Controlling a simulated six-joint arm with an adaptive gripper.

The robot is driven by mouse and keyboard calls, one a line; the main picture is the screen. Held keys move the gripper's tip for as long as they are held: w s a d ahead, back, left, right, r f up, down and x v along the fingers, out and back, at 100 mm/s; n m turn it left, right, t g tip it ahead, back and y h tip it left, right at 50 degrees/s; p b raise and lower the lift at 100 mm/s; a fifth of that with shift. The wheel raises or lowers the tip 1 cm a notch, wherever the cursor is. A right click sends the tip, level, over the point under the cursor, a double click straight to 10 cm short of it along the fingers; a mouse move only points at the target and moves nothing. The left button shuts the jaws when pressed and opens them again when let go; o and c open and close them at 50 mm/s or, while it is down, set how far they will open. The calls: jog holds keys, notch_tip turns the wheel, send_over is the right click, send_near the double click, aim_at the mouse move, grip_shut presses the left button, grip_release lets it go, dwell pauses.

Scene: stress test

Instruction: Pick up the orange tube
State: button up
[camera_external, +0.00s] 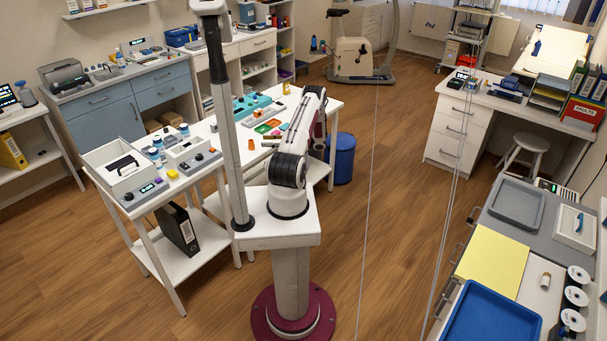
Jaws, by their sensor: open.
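Several small coloured pieces lie on the white worktable (205,132) left of my arm. A small orange piece (251,144) near the table's front edge may be the orange tube, but it is too small to be sure. My arm rises from its pedestal and bends over at the elbow towards the table's right end. The dark end of my arm, with my gripper (319,150), shows only in part behind the upper arm, right of the small pieces. It appears open. Its fingertips and anything right under them are hidden.
A green tray (267,127) and a teal rack (250,107) stand on the worktable. Instruments and jars crowd its left part. A grey post (228,130) rises left of my arm. A blue bin (344,160) stands on the floor at the right.

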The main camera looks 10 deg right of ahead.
aim_at(251, 145)
jog(key=shift+w+a, duration=0.15)
jog(key=shift+a, duration=0.85)
jog(key=shift+a, duration=0.1)
jog(key=shift+w+a, duration=0.25)
jog(key=shift+a, duration=1)
jog(key=shift+w+a, duration=0.25)
jog(key=shift+a, duration=1)
jog(key=c, duration=1)
